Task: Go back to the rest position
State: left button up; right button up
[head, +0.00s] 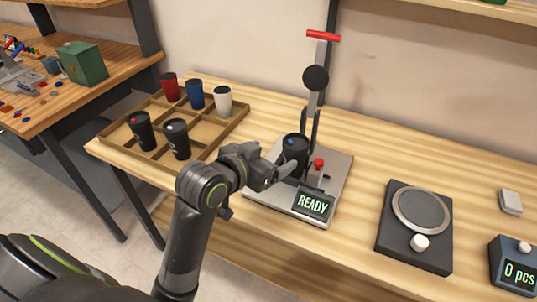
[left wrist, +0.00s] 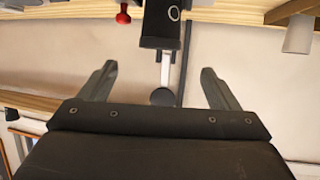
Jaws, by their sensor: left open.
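My left gripper (head: 272,176) is at the front left of the laser marker (head: 268,197), close beside a black cup (head: 296,146) with a blue spot on its lid. The cup stands upright on the marker. In the left wrist view, the gripper (left wrist: 158,85) has its two fingers spread with nothing between them. The black cup (left wrist: 160,28), with a pale ring mark on its side, shows beyond the fingers at the top. The head view does not show clearly whether a finger touches the cup. My right gripper is not in view.
A divided wooden tray (head: 243,112) at left holds red, blue, white and black cups. The marker has a red knob (head: 319,163), a READY display (head: 313,203) and a tall lever (head: 322,55). A round-plated scale (head: 395,245) and a "0 pcs" counter (head: 515,270) stand right.

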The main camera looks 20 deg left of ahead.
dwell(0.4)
pick_arm(q)
jog(key=s+a+f+g+y, duration=0.1)
jog(key=s+a+f, duration=0.1)
jog(key=s+f, duration=0.1)
jog(key=s+a+f+n+g+y, duration=0.1)
jog(key=s+a+f+g, duration=0.1)
jog(key=s+f, duration=0.2)
jog(key=s+a+f+n+g, duration=0.1)
jog(key=s+a+f, duration=0.1)
jog(key=s+f, duration=0.2)
notch_tip(320, 180, down, 3)
jog(key=shift+r+g+y, duration=0.1)
jog(key=shift+g+y, duration=0.2)
jog(key=shift+y, duration=0.1)
jog(key=s+a+f+n+g+y, duration=0.15)
jog(key=s+f, duration=0.25)
jog(key=s, duration=0.4)
jog(key=s+a+f+g+y, duration=0.1)
jog(key=s+a+f+g, duration=0.25)
jog(key=s, duration=0.35)
notch_tip(320, 180, down, 23)
jog(key=a+g+p, duration=0.1)
jog(key=p, duration=0.1)
jog(key=s+d+f+g+h+p, duration=0.1)
jog(key=s+f, duration=1.3)
jog(key=s, duration=0.1)
jog(key=shift+d+f+p, duration=0.15)
jog(key=shift+d+p, duration=0.05)
jog(key=shift+p, duration=0.1)
